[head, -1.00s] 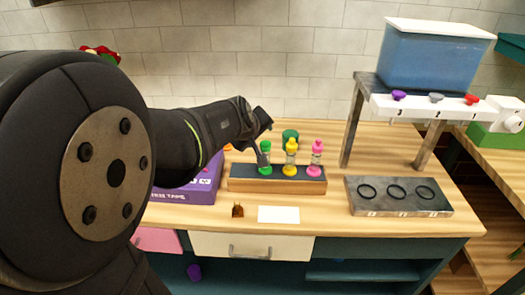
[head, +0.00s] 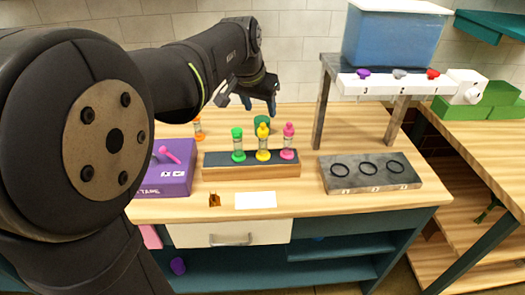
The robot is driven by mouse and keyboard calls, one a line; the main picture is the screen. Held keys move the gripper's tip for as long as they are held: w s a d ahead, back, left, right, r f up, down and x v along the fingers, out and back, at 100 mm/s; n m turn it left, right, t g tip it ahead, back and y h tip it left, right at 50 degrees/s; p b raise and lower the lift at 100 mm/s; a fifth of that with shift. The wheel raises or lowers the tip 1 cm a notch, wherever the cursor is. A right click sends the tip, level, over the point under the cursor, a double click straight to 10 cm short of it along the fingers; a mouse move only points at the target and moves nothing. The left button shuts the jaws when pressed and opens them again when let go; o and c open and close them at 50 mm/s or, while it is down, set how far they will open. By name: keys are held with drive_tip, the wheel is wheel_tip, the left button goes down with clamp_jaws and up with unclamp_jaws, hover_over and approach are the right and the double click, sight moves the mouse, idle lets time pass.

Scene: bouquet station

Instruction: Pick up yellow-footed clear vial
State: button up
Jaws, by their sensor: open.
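The yellow-footed clear vial (head: 263,145) stands upright in the middle of a wooden rack with a dark top (head: 251,171). It has yellow at its top and its base, with a clear middle. A green vial (head: 238,145) stands to its left and a pink vial (head: 288,142) to its right. My gripper (head: 259,106) is open and empty, pointing down. In the picture it is just above the yellow vial's top; how far behind or in front it is I cannot tell.
A green round container (head: 262,123) stands behind the rack. A purple box (head: 166,172) is at left, with an orange vial (head: 198,127) behind it. A grey holder with rings (head: 370,185) is at right, below a blue tank (head: 394,38) on a stand.

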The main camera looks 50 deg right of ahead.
sight(266, 130)
drive_tip(key=x, duration=0.8)
drive_tip(key=shift+d+f, duration=0.1)
drive_tip(key=shift+f, duration=0.2)
drive_tip(key=shift+w+a+x, duration=0.1)
drive_tip(key=shift+a+x, duration=0.05)
drive_tip(key=shift+x, duration=0.75)
drive_tip(key=shift+w+a+x, duration=0.1)
drive_tip(key=shift+x, duration=0.75)
drive_tip(key=shift+w+a+x, duration=0.1)
drive_tip(key=shift+a+x, duration=0.05)
drive_tip(key=shift+x, duration=0.75)
drive_tip(key=shift+f, duration=0.1)
clamp_jaws()
